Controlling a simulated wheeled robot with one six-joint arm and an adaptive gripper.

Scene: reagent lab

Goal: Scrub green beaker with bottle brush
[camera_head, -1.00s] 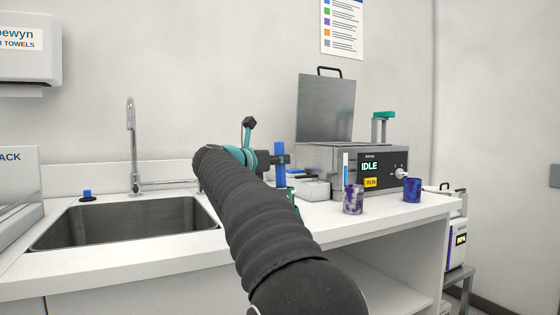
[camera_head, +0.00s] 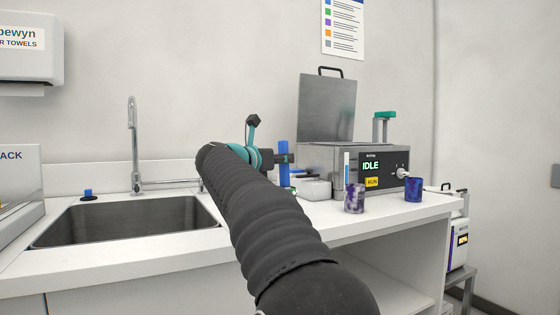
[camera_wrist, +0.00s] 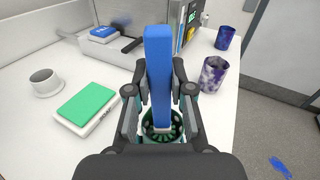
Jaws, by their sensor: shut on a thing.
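My gripper (camera_wrist: 160,88) is shut on the blue handle of the bottle brush (camera_wrist: 158,60), which stands upright in its jaws. The handle also shows in the head view (camera_head: 284,150), right of my gripper's body. In the wrist view the green beaker (camera_wrist: 146,122) is directly below my gripper. The brush's lower end meets the beaker's opening and dark bristles show within its rim; how deep they reach is hidden.
A mottled purple-and-white cup (camera_head: 354,199) and a blue cup (camera_head: 413,189) stand to the right near the counter edge. A bath unit (camera_head: 340,180) reading IDLE is behind them. The sink (camera_head: 130,222) is left. A green-topped block (camera_wrist: 86,103) and white cup (camera_wrist: 45,82) lie left in the wrist view.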

